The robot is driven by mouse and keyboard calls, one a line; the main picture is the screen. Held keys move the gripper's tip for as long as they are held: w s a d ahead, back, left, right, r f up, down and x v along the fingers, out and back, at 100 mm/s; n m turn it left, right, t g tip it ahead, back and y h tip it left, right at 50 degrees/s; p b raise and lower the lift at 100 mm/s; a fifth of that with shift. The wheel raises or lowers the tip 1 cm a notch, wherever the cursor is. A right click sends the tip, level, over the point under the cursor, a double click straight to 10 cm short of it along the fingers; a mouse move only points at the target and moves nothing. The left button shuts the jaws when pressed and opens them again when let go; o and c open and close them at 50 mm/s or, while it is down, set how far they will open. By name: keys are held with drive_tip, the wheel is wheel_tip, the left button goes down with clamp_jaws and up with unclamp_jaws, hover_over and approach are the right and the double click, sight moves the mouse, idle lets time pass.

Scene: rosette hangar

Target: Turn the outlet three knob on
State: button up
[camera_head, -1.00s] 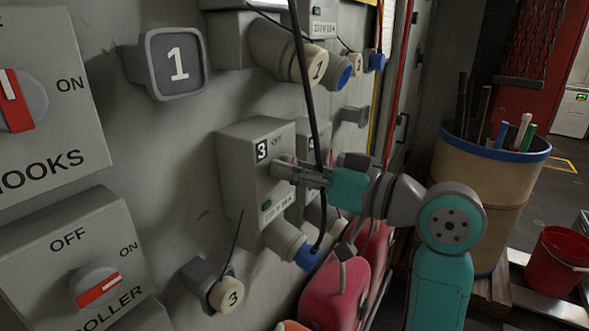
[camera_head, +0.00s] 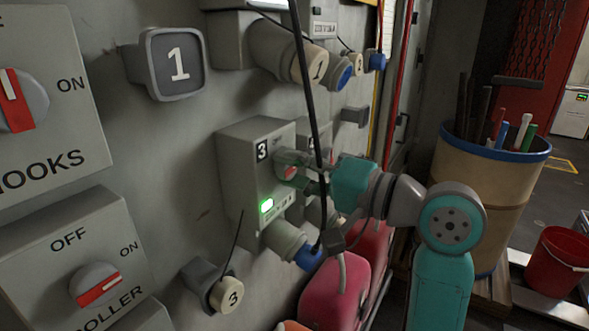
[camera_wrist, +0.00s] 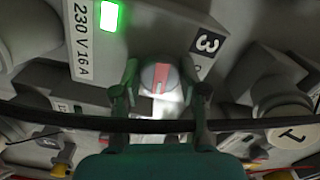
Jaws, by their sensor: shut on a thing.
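The outlet three box (camera_head: 247,170) is a grey wall box with a "3" label near its top; the label also shows in the wrist view (camera_wrist: 207,43). Its indicator light (camera_head: 266,206) glows green, also bright in the wrist view (camera_wrist: 109,16). The outlet three knob (camera_wrist: 160,77) is round and grey with a red bar, partly hidden by my fingers in the head view. My gripper (camera_wrist: 160,97) is shut on the knob, one finger on each side. In the head view my gripper (camera_head: 297,172) meets the box front from the right.
A black cable (camera_head: 308,85) hangs in front of my gripper and crosses the wrist view. A plug with a blue end (camera_head: 308,257) sits below the box. A capped "3" connector (camera_head: 226,295) is at lower left. A drum of tools (camera_head: 490,190) stands right of my arm.

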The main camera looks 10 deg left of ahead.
drive_tip(key=shift+m, duration=1)
drive_tip(key=o, duration=1.1)
drive_tip(key=shift+o, duration=0.2)
drive_tip(key=shift+d, duration=0.15)
drive_tip(key=v, duration=1.1)
drive_tip(key=shift+d, duration=0.4)
drive_tip(key=shift+s, duration=0.1)
